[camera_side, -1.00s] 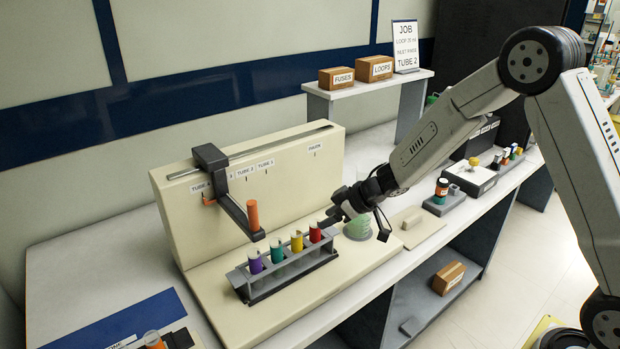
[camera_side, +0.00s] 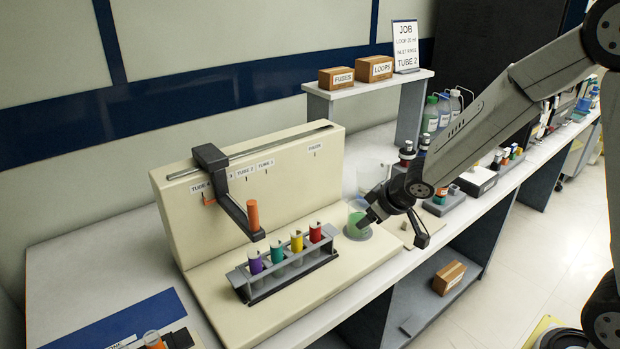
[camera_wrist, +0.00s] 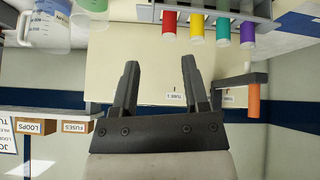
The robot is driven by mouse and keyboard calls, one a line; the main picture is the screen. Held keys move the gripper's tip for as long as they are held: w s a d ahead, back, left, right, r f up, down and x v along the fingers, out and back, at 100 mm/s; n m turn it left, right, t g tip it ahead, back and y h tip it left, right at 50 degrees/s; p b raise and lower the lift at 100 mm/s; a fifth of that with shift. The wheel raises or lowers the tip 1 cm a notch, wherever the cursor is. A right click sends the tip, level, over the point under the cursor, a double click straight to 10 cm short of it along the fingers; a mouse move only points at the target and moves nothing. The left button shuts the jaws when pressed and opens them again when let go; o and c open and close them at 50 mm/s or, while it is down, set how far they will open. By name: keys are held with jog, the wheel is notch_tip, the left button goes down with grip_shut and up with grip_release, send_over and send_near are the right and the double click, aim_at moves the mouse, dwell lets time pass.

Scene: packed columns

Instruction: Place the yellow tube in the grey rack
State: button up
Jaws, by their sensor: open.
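The grey rack (camera_side: 283,275) stands on the cream base of the machine. It holds a purple, a green, a yellow and a red tube in a row. The yellow tube (camera_side: 296,243) stands upright in the rack between the green and red tubes. In the wrist view the yellow tube (camera_wrist: 196,28) shows upside down near the top, beyond the fingers. My gripper (camera_side: 367,219) is open and empty, right of the rack and in front of a beaker with green liquid (camera_side: 357,228). In the wrist view the gripper (camera_wrist: 160,75) has its fingers apart with nothing between them.
A sliding arm with an orange cylinder (camera_side: 253,215) hangs above the rack's left end. The machine's upright panel (camera_side: 290,180) stands behind. A shelf with two boxes (camera_side: 375,68) and a job sign (camera_side: 405,46) is at the back. Bottles and small holders line the bench at right.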

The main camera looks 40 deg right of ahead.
jog(key=s+a+m+g, duration=0.1)
jog(key=s+g, duration=0.3)
jog(key=s, duration=1.1)
jog(key=shift+s+a+f+m, duration=0.2)
jog(key=shift+a+m, duration=0.1)
jog(key=shift+m, duration=0.5)
